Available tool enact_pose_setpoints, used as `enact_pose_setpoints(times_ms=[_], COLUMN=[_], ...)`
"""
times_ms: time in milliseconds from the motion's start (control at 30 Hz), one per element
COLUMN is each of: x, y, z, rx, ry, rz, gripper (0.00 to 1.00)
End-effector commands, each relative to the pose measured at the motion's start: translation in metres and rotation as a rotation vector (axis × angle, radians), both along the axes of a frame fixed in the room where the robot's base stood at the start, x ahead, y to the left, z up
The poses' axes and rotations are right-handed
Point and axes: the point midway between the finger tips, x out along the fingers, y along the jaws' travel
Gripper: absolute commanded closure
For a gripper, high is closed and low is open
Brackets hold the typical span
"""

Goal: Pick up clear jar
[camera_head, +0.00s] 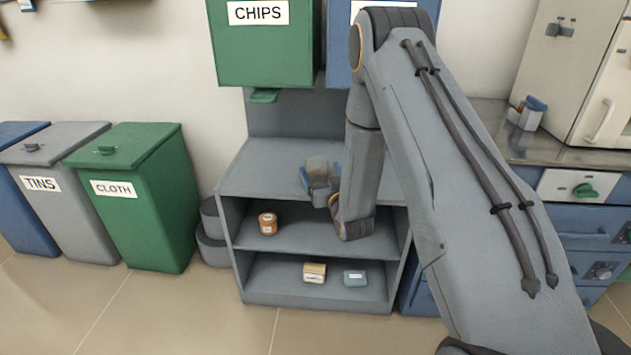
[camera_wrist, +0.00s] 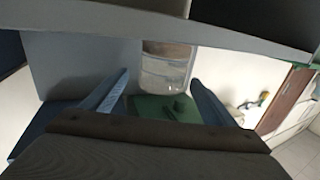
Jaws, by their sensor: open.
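The clear jar (camera_head: 316,164) stands on the grey top of the shelf unit (camera_head: 262,178). It looks see-through with a brownish tint. In the wrist view the jar (camera_wrist: 166,66) shows at upper centre, between and just beyond my finger tips. My gripper (camera_head: 321,177) is low over the shelf top at the jar, with its blue fingers apart and partly covering the jar's lower part. In the wrist view the fingers of my gripper (camera_wrist: 161,76) are spread to either side of the jar. Whether they touch it cannot be told.
An orange-brown jar (camera_head: 268,224) stands on the shelf below. A cream box (camera_head: 314,273) and a blue box (camera_head: 355,278) sit on the lowest shelf. A green CHIPS bin (camera_head: 265,50) hangs above. A green CLOTH bin (camera_head: 140,210) stands at left.

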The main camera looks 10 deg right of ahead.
Motion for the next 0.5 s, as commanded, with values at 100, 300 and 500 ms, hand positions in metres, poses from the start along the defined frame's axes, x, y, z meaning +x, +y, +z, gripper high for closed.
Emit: enact_pose_setpoints(times_ms=[100, 300, 500], x=[0.01, 0.03, 0.058], y=[0.001, 0.004, 0.009], z=[0.0, 0.001, 0.003], rx=[0.001, 0.001, 0.001], ry=[-0.009, -0.008, -0.009], rz=[0.001, 0.002, 0.002], gripper=[0.2, 0.2, 0.2])
